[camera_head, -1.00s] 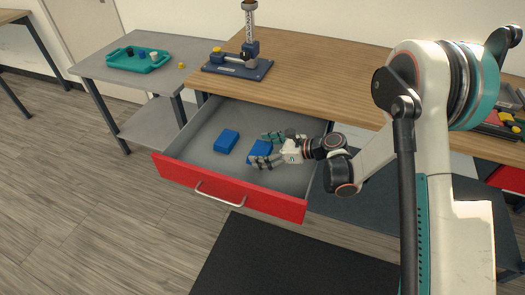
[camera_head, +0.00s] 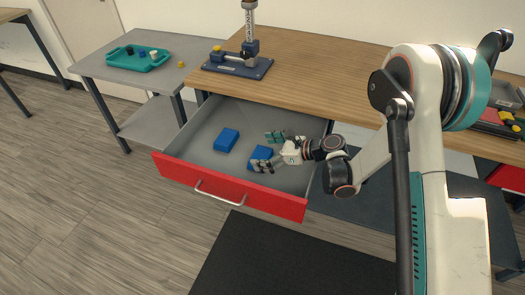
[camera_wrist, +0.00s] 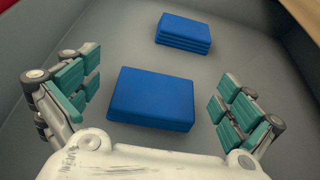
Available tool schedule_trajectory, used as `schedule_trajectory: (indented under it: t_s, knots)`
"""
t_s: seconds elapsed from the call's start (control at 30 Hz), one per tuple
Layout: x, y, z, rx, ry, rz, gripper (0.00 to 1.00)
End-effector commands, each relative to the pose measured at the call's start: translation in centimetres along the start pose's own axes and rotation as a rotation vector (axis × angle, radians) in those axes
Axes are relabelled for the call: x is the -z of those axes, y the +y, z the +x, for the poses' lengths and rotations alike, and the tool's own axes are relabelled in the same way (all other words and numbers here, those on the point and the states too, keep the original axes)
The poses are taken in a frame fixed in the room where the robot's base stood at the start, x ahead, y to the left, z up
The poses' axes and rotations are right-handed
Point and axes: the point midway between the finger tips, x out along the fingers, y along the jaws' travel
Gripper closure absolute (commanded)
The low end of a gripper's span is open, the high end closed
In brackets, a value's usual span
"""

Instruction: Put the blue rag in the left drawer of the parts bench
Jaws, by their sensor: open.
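The left drawer (camera_head: 178,172) of the parts bench is pulled out, with a red front and a grey inside. Two blue folded rags lie flat on its floor. One blue rag (camera_head: 226,140) is toward the drawer's left and also shows at the top of the wrist view (camera_wrist: 184,33). The other blue rag (camera_head: 262,153) is under my gripper (camera_head: 270,149), which partly hides it in the head view. In the wrist view this rag (camera_wrist: 151,98) lies between the spread fingers of my gripper (camera_wrist: 158,100), with gaps on both sides. My gripper is open and holds nothing.
The wooden bench top (camera_head: 310,70) carries a blue press stand (camera_head: 240,66) behind the drawer. A grey side table (camera_head: 100,68) with a teal tray (camera_head: 138,60) stands at left. A dark mat (camera_head: 270,260) lies on the floor in front.

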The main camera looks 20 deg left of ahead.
Motion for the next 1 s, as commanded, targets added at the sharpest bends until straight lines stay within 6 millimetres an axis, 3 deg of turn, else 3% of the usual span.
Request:
schedule_trajectory:
  t_s: [0.3,0.7,1.0]
  knots:
    - [-1.2,0.0,-0.5,0.000,0.000,0.000,0.00]
    - [-1.4,-0.1,-8.9,0.003,0.000,0.001,0.00]
    - [-1.2,0.0,-12.2,0.001,0.000,0.001,0.00]
